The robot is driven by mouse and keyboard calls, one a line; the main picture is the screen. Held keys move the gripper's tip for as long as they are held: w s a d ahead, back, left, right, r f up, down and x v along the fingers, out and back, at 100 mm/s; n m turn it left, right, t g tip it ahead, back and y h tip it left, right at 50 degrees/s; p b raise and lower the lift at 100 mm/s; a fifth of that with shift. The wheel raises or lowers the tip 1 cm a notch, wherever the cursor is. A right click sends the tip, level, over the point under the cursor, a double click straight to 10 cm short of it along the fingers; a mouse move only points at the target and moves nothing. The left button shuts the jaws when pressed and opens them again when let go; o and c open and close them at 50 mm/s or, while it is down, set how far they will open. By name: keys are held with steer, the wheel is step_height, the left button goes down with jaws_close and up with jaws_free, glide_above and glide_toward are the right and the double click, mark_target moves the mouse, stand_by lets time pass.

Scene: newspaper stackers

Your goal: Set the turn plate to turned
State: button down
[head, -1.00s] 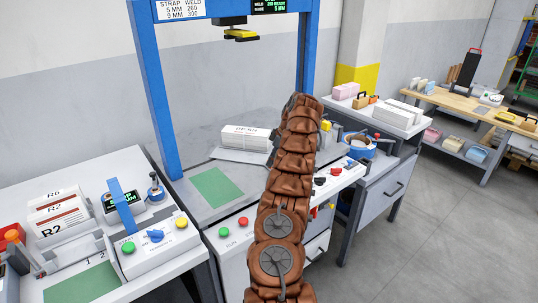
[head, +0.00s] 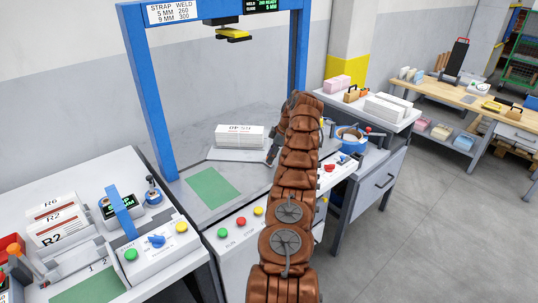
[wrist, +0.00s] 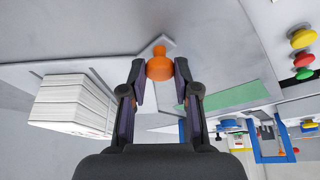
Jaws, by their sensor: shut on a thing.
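The turn plate (head: 222,155) is a flat pale grey plate on the machine's table, and it carries a white stack of newspapers (head: 240,134). In the wrist view, the plate (wrist: 115,68) has an orange knob (wrist: 159,66) near its corner, and the newspaper stack (wrist: 72,105) lies to the left. My gripper (wrist: 158,72) has its two fingers closed on either side of the orange knob. In the head view, my brown arm reaches over the table and hides most of my gripper and the knob.
A blue frame (head: 150,90) stands around the table. A green pad (head: 213,187) lies in front of the plate. Coloured buttons (head: 241,222) line the table's front edge. A control panel (head: 150,243) is at the left; a side cabinet (head: 375,180) is at the right.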

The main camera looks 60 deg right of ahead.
stand_by(0.3)
steer(key=c, duration=0.9)
jaws_free()
steer(key=shift+o, duration=0.2)
steer(key=shift+w+f, duration=0.1)
